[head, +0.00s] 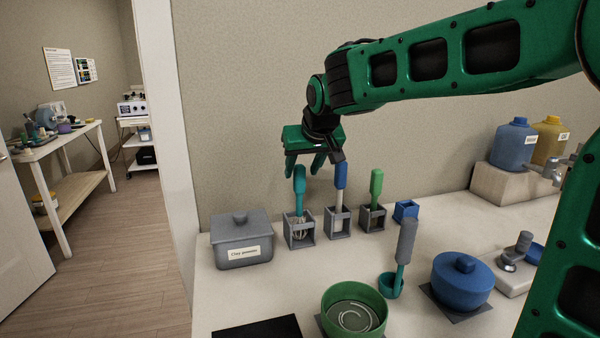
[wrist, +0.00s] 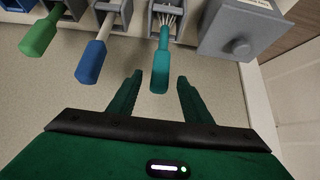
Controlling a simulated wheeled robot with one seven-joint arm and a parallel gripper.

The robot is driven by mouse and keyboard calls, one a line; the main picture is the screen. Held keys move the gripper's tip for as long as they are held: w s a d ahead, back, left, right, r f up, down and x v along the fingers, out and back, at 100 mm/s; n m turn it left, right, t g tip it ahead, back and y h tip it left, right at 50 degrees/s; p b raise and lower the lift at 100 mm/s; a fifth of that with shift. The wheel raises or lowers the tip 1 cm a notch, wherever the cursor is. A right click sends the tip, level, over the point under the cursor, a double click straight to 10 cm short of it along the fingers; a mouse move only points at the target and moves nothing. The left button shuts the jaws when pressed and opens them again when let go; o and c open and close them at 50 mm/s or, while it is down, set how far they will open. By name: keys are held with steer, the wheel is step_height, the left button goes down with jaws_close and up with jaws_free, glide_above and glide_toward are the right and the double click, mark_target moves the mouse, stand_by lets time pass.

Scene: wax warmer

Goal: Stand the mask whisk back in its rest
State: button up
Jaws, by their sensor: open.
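The mask whisk (head: 299,181) has a teal handle and pale wire loops. It stands upright in a grey open-framed rest (head: 290,240), its wires down inside the frame. My gripper (head: 304,168) is open just above the whisk, with its green fingers spread near the top of the handle. In the wrist view the whisk handle (wrist: 160,68) shows in line with the gap between the fingers (wrist: 158,88), with clear space on both sides. The rest (wrist: 151,18) shows at the top edge there. Nothing is held.
A blue-handled tool (head: 340,178) and a green-handled tool (head: 376,186) stand in similar holders to the right. A grey lidded box (head: 241,250) stands left. In front are a green bowl (head: 354,303), a teal scoop (head: 391,284) and a blue lidded pot (head: 462,284).

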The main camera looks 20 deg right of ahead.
steer(key=shift+v, duration=2.9)
steer(key=v, duration=1)
steer(key=shift+s+r, duration=0.15)
steer(key=shift+s, duration=0.1)
steer(key=shift+s, duration=0.1)
